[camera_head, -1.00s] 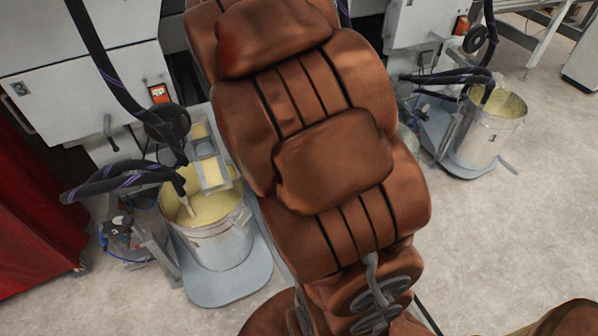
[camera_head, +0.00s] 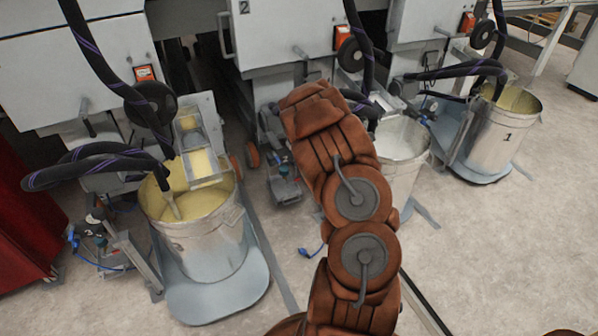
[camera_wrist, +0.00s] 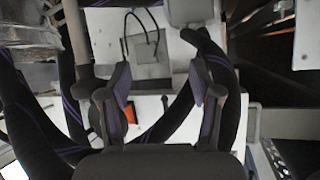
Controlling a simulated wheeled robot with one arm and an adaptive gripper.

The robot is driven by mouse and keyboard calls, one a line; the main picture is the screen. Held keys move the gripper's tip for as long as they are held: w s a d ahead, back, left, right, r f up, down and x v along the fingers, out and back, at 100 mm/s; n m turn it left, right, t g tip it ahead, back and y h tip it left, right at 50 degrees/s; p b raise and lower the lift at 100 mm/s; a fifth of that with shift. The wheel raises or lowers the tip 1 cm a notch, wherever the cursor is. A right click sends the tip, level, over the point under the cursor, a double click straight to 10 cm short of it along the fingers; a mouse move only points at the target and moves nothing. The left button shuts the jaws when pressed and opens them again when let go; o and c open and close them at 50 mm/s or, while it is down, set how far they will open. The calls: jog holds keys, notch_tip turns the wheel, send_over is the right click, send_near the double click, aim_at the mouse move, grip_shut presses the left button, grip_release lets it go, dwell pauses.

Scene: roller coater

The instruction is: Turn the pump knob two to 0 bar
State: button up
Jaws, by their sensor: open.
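The head view shows a machine panel marked 2 (camera_head: 285,30) at the top middle. Below it, a middle bucket (camera_head: 402,150) with pale contents is partly behind my arm. A small blue and dark fitting (camera_head: 308,251) lies low beside my arm; I cannot tell whether it belongs to pump two's knob. No 0 bar mark or gauge reading is legible. In the wrist view my gripper (camera_wrist: 159,88) is open and empty, its two dark fingers apart in front of a white panel (camera_wrist: 180,65) and thick dark hoses (camera_wrist: 172,122). No knob shows clearly between the fingers.
A bucket of yellow paint (camera_head: 205,240) stands on a grey-blue base (camera_head: 225,300) at left, with small pump parts (camera_head: 100,232) beside it. Thick hoses (camera_head: 105,60) hang from the machines. Floor at lower right (camera_head: 510,260) is open.

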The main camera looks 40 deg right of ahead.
notch_tip(320, 180, down, 20)
jog(key=m+t+y+b, duration=0.1)
jog(key=m+t+b, duration=0.2)
jog(key=t+b, duration=0.6)
jog(key=w+d+g+b, duration=0.2)
jog(key=w+b, duration=0.3)
jog(key=w, duration=0.3)
jog(key=c, duration=1.1)
jog(key=shift+c, duration=0.2)
